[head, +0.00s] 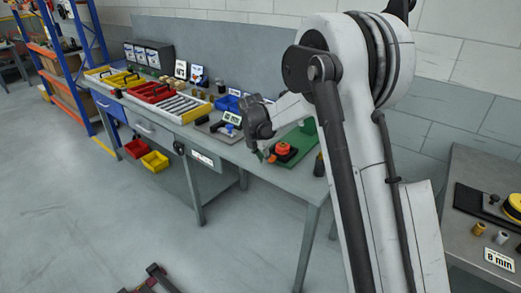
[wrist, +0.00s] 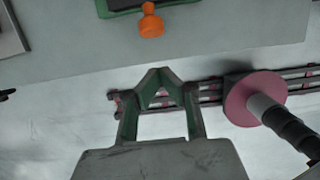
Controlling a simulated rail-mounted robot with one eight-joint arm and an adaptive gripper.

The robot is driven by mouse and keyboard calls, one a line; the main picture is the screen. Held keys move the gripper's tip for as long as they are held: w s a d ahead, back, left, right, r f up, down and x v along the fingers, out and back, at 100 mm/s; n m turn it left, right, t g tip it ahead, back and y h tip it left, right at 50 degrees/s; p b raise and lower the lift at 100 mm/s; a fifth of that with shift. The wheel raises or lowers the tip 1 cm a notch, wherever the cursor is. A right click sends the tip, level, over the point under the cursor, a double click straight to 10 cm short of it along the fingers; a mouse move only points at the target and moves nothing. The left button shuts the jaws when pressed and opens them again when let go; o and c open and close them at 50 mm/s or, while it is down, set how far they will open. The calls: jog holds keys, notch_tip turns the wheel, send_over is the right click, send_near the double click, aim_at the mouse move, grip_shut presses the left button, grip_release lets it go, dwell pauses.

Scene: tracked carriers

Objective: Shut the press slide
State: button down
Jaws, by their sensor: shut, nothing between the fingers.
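The press slide shows at the top edge of the wrist view as a dark plate in a green frame, with an orange knob (wrist: 151,22) sticking out toward the bench's front edge. In the head view the green press base (head: 303,140) is on the bench, partly hidden behind my arm, with a red-orange part (head: 284,149) on a black block. My gripper (wrist: 160,72) is shut and empty. In the wrist view its fingertips appear below the orange knob, apart from it, past the bench edge. In the head view its fingers are small and hard to make out.
The bench (head: 222,150) carries yellow and red trays (head: 152,93), small boxes and label cards to the left of the press. Another table (head: 465,180) stands at the right. The floor in front is mostly clear.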

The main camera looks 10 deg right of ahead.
jog(key=shift+w+d+f, duration=0.4)
jog(key=shift+w+d, duration=0.25)
jog(key=shift+d, duration=0.1)
jog(key=shift+w+d+f, duration=0.35)
jog(key=shift+w+d, duration=0.25)
jog(key=shift+d, duration=0.1)
